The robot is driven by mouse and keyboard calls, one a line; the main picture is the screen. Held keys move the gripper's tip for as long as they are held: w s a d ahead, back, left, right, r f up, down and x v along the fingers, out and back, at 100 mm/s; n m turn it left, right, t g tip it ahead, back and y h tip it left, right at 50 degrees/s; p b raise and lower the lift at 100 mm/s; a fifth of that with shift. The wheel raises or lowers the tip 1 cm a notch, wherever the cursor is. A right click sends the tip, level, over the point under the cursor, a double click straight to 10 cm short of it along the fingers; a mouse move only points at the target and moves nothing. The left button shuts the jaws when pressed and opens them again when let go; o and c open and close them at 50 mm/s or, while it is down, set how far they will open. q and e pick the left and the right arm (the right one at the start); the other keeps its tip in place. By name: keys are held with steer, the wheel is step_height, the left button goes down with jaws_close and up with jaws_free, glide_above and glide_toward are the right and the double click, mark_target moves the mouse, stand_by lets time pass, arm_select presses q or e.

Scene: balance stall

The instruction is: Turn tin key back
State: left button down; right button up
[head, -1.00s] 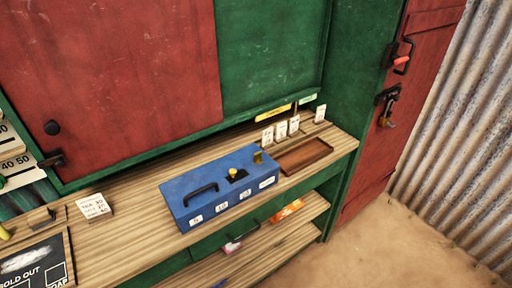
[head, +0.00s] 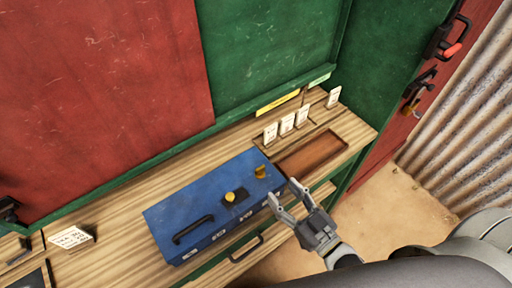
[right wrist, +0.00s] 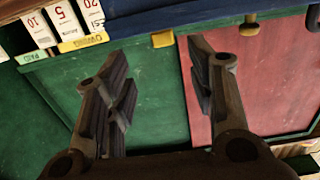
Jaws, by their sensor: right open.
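The blue tin (head: 205,208) stands on the wooden counter, with a dark handle on its lid. A brass key (head: 260,172) stands up at the tin's right end, and a yellow knob (head: 230,196) on a dark plate sits left of it. My right gripper (head: 286,192) is open and empty, just right of the tin's front right corner and apart from the key. In the right wrist view a brass piece (right wrist: 163,39), apparently the key, shows at the edge of the tin (right wrist: 195,15), beyond the open fingers. My left gripper is not in view.
A wooden tray (head: 312,154) lies right of the tin, with several price cards (head: 287,124) behind it. The green and red shutter wall (head: 265,60) rises behind the counter. A shelf with a drawer handle (head: 246,250) is below.

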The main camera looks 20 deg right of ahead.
mark_target(261, 169)
steer(key=w, duration=0.1)
steer(key=w+a+p, duration=0.1)
steer(key=w+r, duration=0.1)
steer(key=shift+w+a+r+p, duration=0.1)
steer(key=shift+w+a+p, duration=0.25)
steer(key=shift+w+a, duration=0.05)
steer(key=p+x, duration=0.1)
steer(key=x, duration=0.4)
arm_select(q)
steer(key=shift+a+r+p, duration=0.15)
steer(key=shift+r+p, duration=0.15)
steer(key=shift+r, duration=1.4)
arm_select(e)
steer(key=shift+w+a+f, duration=0.2)
steer(key=shift+w, duration=0.4)
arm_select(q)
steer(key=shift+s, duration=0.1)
arm_select(e)
steer(key=c, duration=1.1)
steer(key=shift+o, duration=0.2)
